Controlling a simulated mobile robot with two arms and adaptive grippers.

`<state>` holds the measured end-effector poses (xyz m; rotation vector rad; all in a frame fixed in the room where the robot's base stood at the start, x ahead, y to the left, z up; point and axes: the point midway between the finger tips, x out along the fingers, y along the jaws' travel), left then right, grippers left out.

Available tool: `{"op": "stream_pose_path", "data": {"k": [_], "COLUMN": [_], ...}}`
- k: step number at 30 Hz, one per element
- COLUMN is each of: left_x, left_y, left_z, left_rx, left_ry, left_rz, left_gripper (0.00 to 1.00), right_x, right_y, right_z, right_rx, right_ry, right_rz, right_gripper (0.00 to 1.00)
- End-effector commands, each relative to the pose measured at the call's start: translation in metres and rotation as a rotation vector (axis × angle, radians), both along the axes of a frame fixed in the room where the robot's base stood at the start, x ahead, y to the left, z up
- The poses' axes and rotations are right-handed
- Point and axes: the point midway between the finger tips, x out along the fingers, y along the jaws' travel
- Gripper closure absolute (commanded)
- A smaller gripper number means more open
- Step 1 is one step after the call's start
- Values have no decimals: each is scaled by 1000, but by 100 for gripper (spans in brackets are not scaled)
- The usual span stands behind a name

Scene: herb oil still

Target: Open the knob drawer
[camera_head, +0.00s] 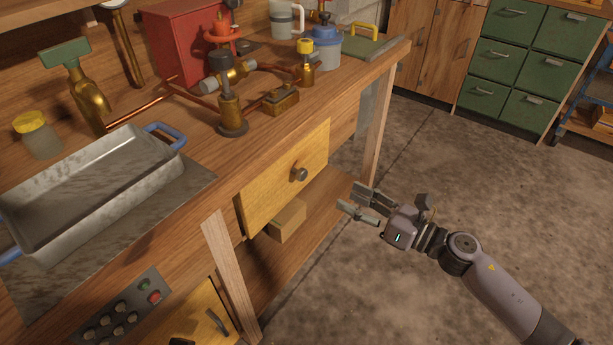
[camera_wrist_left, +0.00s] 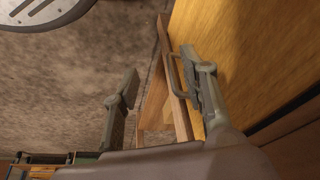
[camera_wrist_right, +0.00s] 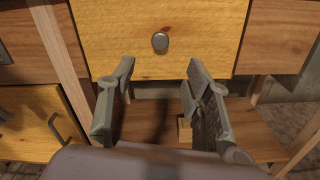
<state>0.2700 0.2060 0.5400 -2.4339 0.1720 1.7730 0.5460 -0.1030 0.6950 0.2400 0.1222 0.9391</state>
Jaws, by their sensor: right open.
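The knob drawer (camera_head: 285,181) is a yellow wooden drawer under the workbench top, and it looks closed. Its round grey knob (camera_head: 299,174) sits on the front, and it also shows in the right wrist view (camera_wrist_right: 160,43). My right gripper (camera_head: 359,204) is open and empty, to the right of the drawer front and apart from the knob. In the right wrist view the knob lies beyond the gap between the fingertips.
A wooden block (camera_head: 287,221) lies on the shelf below the drawer. A bench leg (camera_head: 231,275) stands left of it. A lower yellow drawer (camera_head: 190,325) has a bar handle. Copper-pipe fittings, a metal tray (camera_head: 95,215) and jars crowd the bench top. The floor (camera_head: 470,190) around my right arm is clear.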

Motion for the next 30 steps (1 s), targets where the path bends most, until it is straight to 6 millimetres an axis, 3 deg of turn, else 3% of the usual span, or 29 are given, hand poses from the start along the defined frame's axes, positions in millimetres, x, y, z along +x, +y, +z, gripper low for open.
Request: {"op": "stream_pose_path", "data": {"k": [6, 15, 21, 30], "left_x": [0, 0, 0, 0], "left_y": [0, 0, 0, 0], "left_z": [3, 3, 2, 2], "left_rx": [0, 0, 0, 0], "left_ry": [0, -1, -1, -1], "left_rz": [0, 0, 0, 0], "left_gripper": [60, 60, 60, 60], "right_x": [30, 64, 74, 76], "right_y": [41, 87, 101, 103], "right_z": [2, 0, 0, 0], "right_rx": [3, 3, 1, 1], "right_ry": [-2, 1, 3, 2], "right_rz": [0, -1, -2, -2], "right_gripper": [54, 54, 54, 54]}}
